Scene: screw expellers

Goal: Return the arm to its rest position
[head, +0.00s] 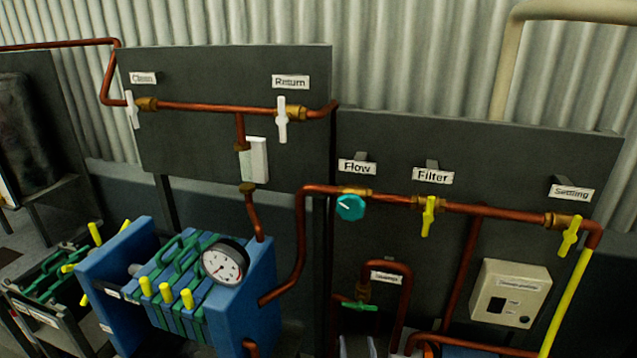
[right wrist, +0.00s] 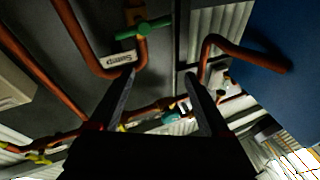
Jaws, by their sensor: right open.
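My right gripper (right wrist: 160,75) shows in the right wrist view as two dark fingers spread apart, with nothing between them. Past the fingertips are the dark panel and copper pipes, and a green valve handle (right wrist: 143,28) lies beyond the left fingertip. I cannot tell how far the fingers are from the panel. My left gripper is in neither view. The same green handle appears low in the head view (head: 360,305).
A blue filter press (head: 240,295) with a gauge (head: 224,262) stands at lower left. Copper pipes run across the panels (head: 400,150), with a teal knob (head: 350,207), yellow valve handles (head: 428,216) and white handles (head: 282,120). A beige control box (head: 510,292) is at right.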

